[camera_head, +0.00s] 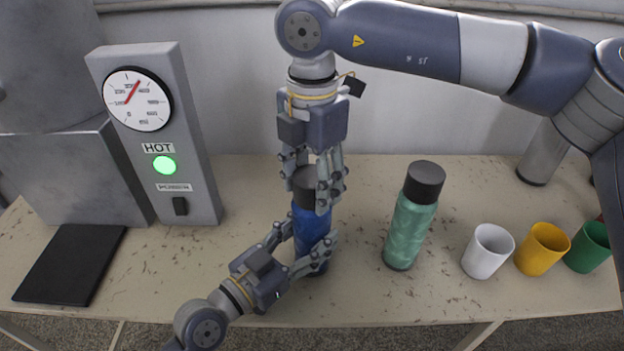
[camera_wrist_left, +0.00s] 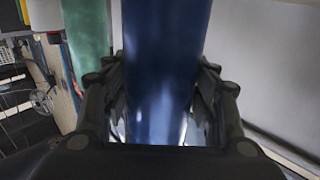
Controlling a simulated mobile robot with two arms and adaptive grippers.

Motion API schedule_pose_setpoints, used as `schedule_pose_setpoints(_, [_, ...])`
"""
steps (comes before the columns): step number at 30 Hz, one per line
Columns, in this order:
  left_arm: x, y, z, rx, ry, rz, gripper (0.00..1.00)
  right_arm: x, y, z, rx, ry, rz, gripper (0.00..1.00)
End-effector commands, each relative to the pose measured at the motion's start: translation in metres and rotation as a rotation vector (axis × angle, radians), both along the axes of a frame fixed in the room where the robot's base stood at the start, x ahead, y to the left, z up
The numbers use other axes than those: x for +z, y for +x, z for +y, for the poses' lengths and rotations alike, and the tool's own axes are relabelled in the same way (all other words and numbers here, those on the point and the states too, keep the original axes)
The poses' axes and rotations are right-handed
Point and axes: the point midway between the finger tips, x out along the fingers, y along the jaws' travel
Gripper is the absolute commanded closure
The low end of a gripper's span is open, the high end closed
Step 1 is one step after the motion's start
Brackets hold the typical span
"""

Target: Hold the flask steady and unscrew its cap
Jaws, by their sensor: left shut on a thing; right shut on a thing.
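The blue flask (camera_head: 309,226) stands upright on the table in the middle of the head view. Its dark cap (camera_head: 305,180) is partly hidden by gripper fingers. My left gripper (camera_head: 306,258) comes in from the lower left and is shut around the flask's lower body. In the left wrist view the blue flask (camera_wrist_left: 162,70) fills the middle, between the two fingers of the left gripper (camera_wrist_left: 160,115). My right gripper (camera_head: 314,188) points straight down from above and is shut on the cap. The cap's seam with the flask is mostly hidden.
A green flask (camera_head: 411,228) with a dark cap stands right of the blue one. White (camera_head: 487,252), yellow (camera_head: 541,250) and green (camera_head: 588,247) cups stand at the right. A grey gauge panel (camera_head: 160,140) and black pad (camera_head: 70,265) are at the left.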

Motion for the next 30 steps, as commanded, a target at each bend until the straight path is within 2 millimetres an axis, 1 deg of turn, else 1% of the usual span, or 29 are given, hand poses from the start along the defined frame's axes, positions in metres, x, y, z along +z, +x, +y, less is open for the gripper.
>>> schedule_pose_setpoints(5, [0.0001, 0.0001, 0.0001, 0.0, -0.001, -0.001, 1.0, -0.0004, -0.0001, 0.0, 0.046, 0.0, 0.001, 0.8])
schedule_pose_setpoints(8, [0.0001, 0.0001, 0.0001, 0.0, -0.001, 0.0, 1.0, -0.0006, 0.0, 0.0003, 0.175, 0.001, 0.001, 0.8])
schedule_pose_setpoints(30, [0.0003, 0.0, 0.0, 0.0, -0.001, 0.0, 1.0, 0.0006, 0.0003, 0.0004, 1.595, -0.001, 0.0, 0.8])
